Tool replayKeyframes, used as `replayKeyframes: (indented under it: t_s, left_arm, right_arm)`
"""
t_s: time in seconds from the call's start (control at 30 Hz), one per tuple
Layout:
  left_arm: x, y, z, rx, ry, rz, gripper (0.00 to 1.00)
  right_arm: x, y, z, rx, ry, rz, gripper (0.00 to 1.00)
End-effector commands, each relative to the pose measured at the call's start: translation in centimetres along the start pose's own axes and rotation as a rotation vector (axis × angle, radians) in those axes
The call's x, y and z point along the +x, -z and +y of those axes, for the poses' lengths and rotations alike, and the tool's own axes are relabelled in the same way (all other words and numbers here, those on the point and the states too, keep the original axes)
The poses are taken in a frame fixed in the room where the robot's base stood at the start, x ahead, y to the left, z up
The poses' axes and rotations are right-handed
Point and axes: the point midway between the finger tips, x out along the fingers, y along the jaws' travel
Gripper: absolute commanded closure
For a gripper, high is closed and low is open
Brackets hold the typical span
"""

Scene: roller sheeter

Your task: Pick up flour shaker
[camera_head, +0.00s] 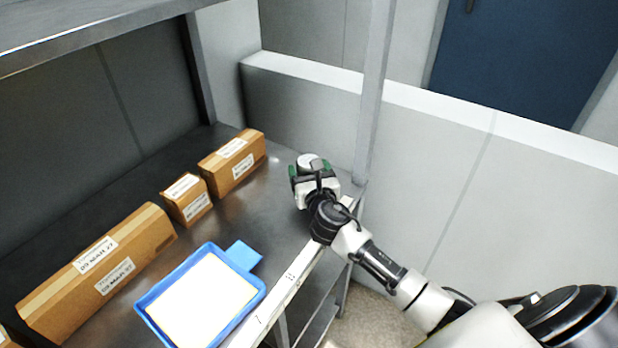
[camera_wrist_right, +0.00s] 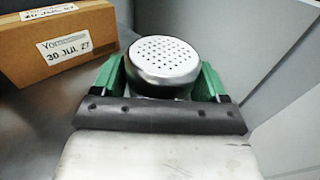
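The flour shaker (camera_wrist_right: 163,65) has a round metal lid with many small holes. It stands between the two green fingers of my right gripper (camera_wrist_right: 163,80) in the right wrist view. In the head view its pale top (camera_head: 311,161) shows at the right end of the metal table, with my right gripper (camera_head: 310,173) around it. The fingers sit close on both sides of the lid; whether they press on the shaker cannot be told. The shaker's body and base are mostly hidden by the gripper. My left gripper is not in view.
Cardboard boxes (camera_head: 232,162) with labels line the back of the metal table (camera_head: 262,215). A blue tray (camera_head: 243,256) with a white filling lies near the front edge. A metal post (camera_head: 372,100) rises just right of the shaker.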

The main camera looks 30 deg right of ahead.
Motion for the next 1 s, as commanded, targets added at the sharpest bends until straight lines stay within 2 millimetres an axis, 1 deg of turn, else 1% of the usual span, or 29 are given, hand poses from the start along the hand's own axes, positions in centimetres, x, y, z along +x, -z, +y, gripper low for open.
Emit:
replayKeyframes:
  t_s: [0.03,0.2,0.27,0.5,0.63,0.77,0.9,0.93,1.0]
  left_arm:
    - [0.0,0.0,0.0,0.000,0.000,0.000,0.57]
    - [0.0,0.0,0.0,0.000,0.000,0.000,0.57]
    - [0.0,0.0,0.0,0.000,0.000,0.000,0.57]
    - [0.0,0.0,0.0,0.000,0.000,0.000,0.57]
    - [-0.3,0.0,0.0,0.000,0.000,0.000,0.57]
    - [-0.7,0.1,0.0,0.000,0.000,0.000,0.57]
    - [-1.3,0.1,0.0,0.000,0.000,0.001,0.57]
    - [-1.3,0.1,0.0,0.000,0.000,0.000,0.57]
    - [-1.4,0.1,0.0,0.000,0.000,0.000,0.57]
  right_arm:
    - [0.0,0.0,0.0,0.000,0.000,0.000,0.34]
    - [0.0,0.0,0.0,-0.001,0.000,0.000,0.60]
    - [0.0,0.0,0.0,-0.001,0.000,0.000,0.68]
    - [0.0,-0.1,0.0,-0.001,0.000,-0.002,0.69]
    - [0.0,-0.8,-0.1,-0.002,0.001,-0.004,0.69]
    - [0.0,-2.3,0.0,-0.002,0.000,-0.006,0.69]
    - [0.0,-4.9,0.0,-0.002,-0.001,-0.008,0.69]
    - [-0.5,-4.8,-0.8,-0.005,0.001,-0.004,0.69]
    - [-1.4,-5.6,-1.9,-0.006,0.000,-0.004,0.69]
